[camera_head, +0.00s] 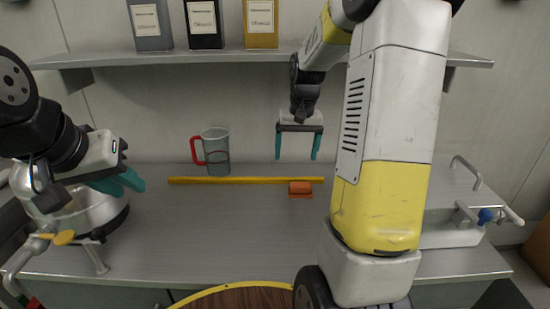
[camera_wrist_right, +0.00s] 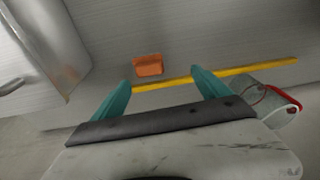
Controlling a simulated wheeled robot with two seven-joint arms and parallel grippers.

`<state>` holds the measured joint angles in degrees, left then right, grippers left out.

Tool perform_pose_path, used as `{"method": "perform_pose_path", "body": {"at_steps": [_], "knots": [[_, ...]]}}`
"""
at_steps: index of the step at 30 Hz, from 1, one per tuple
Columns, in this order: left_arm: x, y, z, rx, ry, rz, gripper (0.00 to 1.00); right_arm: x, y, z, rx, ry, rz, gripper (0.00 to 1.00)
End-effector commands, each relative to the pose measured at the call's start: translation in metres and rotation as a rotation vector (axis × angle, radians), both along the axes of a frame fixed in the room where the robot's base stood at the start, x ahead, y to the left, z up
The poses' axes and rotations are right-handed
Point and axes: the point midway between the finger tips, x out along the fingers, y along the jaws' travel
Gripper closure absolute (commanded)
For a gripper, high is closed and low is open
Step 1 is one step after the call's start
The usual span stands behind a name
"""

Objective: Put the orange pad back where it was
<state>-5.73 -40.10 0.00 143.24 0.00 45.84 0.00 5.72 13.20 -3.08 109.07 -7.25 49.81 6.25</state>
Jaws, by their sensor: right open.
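The orange pad (camera_head: 300,189) lies on the grey counter, close in front of the right part of a long yellow strip (camera_head: 246,181). The pad also shows in the right wrist view (camera_wrist_right: 148,65), beyond the fingertips. My right gripper (camera_head: 297,158) is open and empty, with its teal fingers pointing down, above and behind the pad. It is apart from the pad. My left gripper (camera_head: 134,181) is at the left over the counter, away from the pad. Its teal fingers are seen from the side, and the gap between them cannot be made out.
A clear jug (camera_head: 217,150) with a red handle stands behind the strip. A steel vessel (camera_head: 92,212) is below my left gripper. A sink-like unit with a blue-tipped tap (camera_head: 485,215) is at the right. A shelf (camera_head: 230,57) with several tins hangs above.

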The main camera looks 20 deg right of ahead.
Motion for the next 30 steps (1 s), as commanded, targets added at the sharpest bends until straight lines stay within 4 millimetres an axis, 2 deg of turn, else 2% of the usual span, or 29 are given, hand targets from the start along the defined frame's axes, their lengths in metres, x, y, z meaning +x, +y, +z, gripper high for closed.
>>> {"method": "perform_pose_path", "body": {"at_steps": [1,3,9,13,18,21,24,30], "knots": [[0.000,0.000,0.000,0.000,0.000,0.000,0.73,-0.015,0.011,0.023,0.007,-0.041,0.018,0.13],[0.000,0.000,0.000,0.000,0.000,0.000,0.73,-0.037,0.025,0.046,0.017,-0.088,0.043,0.13],[0.000,0.000,0.000,0.000,0.000,0.000,0.73,-0.105,0.060,0.094,0.045,-0.225,0.118,0.13],[0.000,0.000,0.000,0.000,0.000,0.000,0.73,-0.150,0.079,0.109,0.061,-0.311,0.166,0.13],[0.000,0.000,0.000,0.000,0.000,0.000,0.73,-0.195,0.096,0.114,0.077,-0.399,0.215,0.13],[0.000,0.000,0.000,0.000,0.000,0.000,0.73,-0.211,0.101,0.113,0.082,-0.428,0.232,0.13],[0.000,0.000,0.000,0.000,0.000,0.000,0.73,-0.218,0.104,0.112,0.084,-0.443,0.241,0.13],[0.000,0.000,0.000,0.000,0.000,0.000,0.73,-0.219,0.104,0.112,0.084,-0.445,0.243,0.13]]}}
